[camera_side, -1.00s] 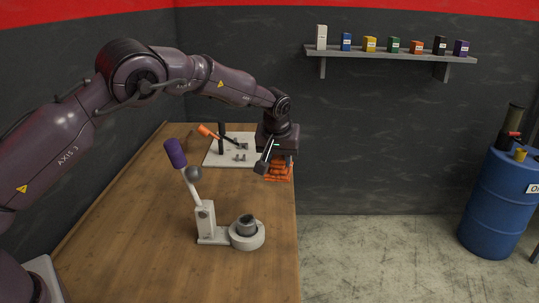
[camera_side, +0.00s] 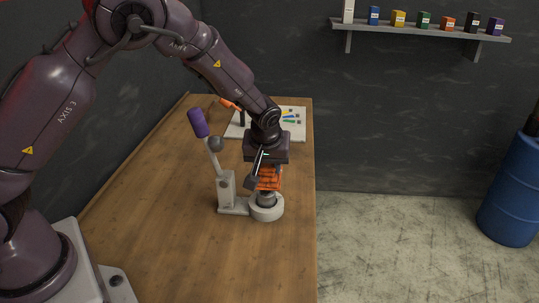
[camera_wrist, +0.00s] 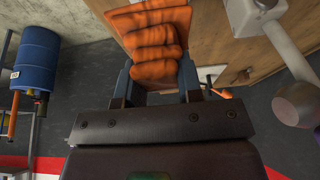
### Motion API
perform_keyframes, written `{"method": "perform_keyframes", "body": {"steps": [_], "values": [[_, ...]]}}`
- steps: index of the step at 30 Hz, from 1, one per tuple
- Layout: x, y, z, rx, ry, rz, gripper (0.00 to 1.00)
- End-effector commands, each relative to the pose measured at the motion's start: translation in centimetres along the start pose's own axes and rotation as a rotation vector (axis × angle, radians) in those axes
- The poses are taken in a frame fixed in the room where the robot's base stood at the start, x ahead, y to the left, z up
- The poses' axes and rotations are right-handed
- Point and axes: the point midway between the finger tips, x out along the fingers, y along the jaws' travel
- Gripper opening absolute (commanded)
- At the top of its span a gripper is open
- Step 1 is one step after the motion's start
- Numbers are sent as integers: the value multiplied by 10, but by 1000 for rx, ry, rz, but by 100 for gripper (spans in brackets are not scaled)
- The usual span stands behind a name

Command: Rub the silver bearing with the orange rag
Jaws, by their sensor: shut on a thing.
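My gripper (camera_side: 266,168) is shut on the orange rag (camera_side: 268,182), which hangs below it. In the wrist view the folded rag (camera_wrist: 155,35) bulges between the two fingers of my gripper (camera_wrist: 157,78). The silver bearing (camera_side: 266,201) sits on the round white base (camera_side: 268,213) of a small lever press. The rag is right over the bearing and hides part of its top. I cannot tell whether they touch. The bearing is not visible in the wrist view.
The press's upright (camera_side: 226,188) and its lever with a purple handle (camera_side: 199,123) stand just left of my gripper. A white board (camera_side: 292,115) with small tools lies farther back. The wooden table's right edge is close. The table's left and front are clear.

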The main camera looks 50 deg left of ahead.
Motion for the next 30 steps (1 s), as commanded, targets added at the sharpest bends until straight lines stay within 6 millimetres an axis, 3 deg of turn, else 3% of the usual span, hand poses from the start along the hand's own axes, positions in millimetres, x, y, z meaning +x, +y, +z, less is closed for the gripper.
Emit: {"method": "perform_keyframes", "body": {"steps": [16, 30], "values": [[52, 0, 21, 0, -1, -2, 15], [66, -14, -12, 0, -1, 1, 11]]}}
